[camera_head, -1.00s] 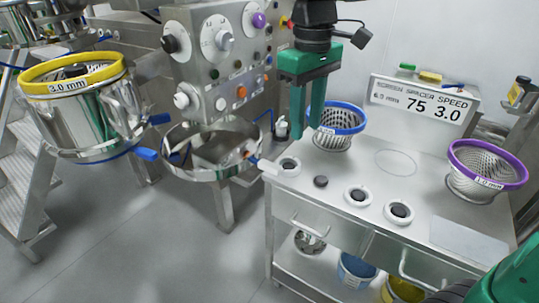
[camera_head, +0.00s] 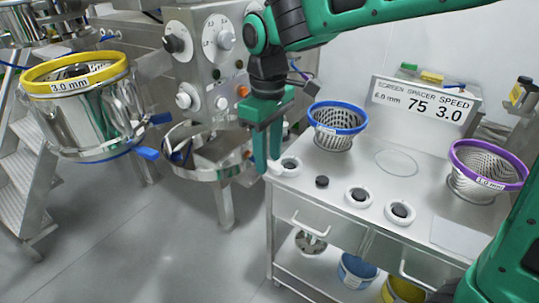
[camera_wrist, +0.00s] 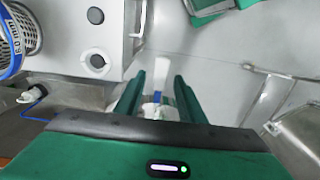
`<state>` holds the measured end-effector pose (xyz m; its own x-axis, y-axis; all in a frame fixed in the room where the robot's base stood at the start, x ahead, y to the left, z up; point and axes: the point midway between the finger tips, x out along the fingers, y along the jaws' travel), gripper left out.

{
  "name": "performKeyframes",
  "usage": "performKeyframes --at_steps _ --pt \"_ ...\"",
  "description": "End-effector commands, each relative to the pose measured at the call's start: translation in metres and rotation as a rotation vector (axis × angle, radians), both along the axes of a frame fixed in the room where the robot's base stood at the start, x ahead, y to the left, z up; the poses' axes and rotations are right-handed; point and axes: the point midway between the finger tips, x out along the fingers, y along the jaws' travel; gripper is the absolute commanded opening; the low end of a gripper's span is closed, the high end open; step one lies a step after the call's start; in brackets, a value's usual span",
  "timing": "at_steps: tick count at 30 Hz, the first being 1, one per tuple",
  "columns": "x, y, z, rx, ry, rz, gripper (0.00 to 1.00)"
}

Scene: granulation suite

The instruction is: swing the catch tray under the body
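The round metal catch tray (camera_head: 203,174) sits below the control panel, with its handle (camera_head: 271,168) reaching right toward the bench corner. The metal body (camera_head: 90,120), with a yellow ring marked 3.0 mm, stands to the left, apart from the tray. My gripper (camera_head: 267,170) points down at the tray handle and hides part of it. In the wrist view, my gripper's fingers (camera_wrist: 160,80) are apart, with the white handle and its blue part (camera_wrist: 158,97) between them. I see space on both sides, so the gripper does not look closed on it.
The steel bench (camera_head: 330,215) is close on the right, with a blue-ringed screen basket (camera_head: 338,125), a purple-ringed one (camera_head: 487,165) and white rings holding dark parts. The control panel (camera_head: 212,60) stands just behind my gripper. Floor (camera_head: 150,235) is clear in front.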

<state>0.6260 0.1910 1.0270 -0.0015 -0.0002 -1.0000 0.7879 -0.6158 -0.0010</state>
Motion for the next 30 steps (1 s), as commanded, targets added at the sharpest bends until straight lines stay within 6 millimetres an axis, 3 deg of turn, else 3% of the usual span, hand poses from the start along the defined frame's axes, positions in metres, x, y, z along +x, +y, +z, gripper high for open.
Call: performKeyframes --at_steps 11,12,16,17,23,30 --pt "0.0 0.0 -0.007 0.001 -0.001 0.0 0.36" --pt "0.0 0.0 -0.007 0.001 -0.001 0.0 0.34" --pt "0.0 0.0 -0.007 0.001 -0.001 -0.001 0.02" --pt "0.0 0.0 -0.007 0.001 -0.001 -0.001 0.0" --pt "-0.001 0.0 -0.007 0.0 0.0 -0.003 0.0" --pt "-0.015 0.029 -0.007 -0.001 0.001 -0.046 0.0"
